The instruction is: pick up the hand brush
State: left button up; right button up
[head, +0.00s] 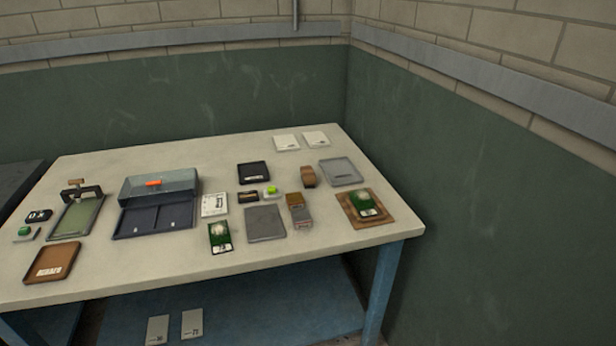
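I cannot make out the hand brush with certainty. A small brown block (308,176) lies on the right half of the table, left of a grey tray, and may be the brush. Another brown piece (293,199) lies nearer the front, against a grey-brown block (301,215), and could also be it. They are too small to show bristles. Neither of my grippers is in view.
The pale table (150,285) carries a hinged case (160,186), a clamp-like frame on a green plate (76,216), a brown tray (52,262), a grey tray (343,172), a dark tray (254,173) and a turf sample on a brown mat (366,222). Walls stand behind and right.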

aim_at(309, 178)
jog(key=i+j+u, duration=0.1)
jog(key=i+u, duration=0.25)
jog(key=u, duration=0.15)
jog(key=i+l+u, duration=0.1)
jog(key=i+u, duration=0.35)
jog(key=k, duration=0.05)
